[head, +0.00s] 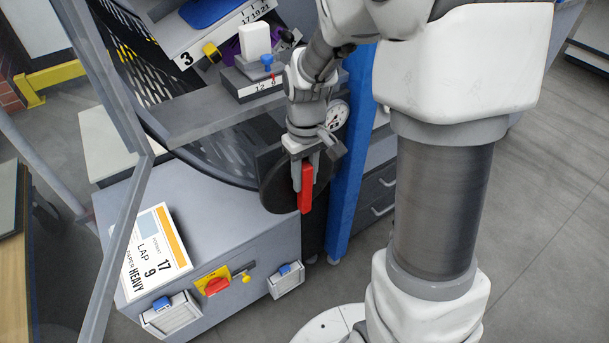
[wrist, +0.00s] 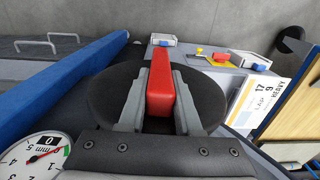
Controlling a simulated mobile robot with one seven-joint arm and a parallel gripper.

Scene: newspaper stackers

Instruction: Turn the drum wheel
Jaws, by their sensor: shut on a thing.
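The drum wheel is a black disc (head: 275,195) on the right side of the grey machine, with a red handle (head: 306,190) standing out from its face. In the wrist view the black disc (wrist: 104,95) lies behind my fingers, and the red handle (wrist: 160,75) runs between them. My gripper (head: 304,172) is shut on the red handle, with one grey finger on each side of it. It also shows in the wrist view (wrist: 160,90). The fingers and gripper body hide part of the disc.
A round white dial (head: 338,115) is beside my wrist. A blue post (head: 348,170) stands close to the right of the wheel. A card (head: 155,250) reading "FORMAT 17, LAP 9, PAPER HEAVY" lies on the grey cabinet, above a red-and-yellow switch (head: 213,284). Floor at right is clear.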

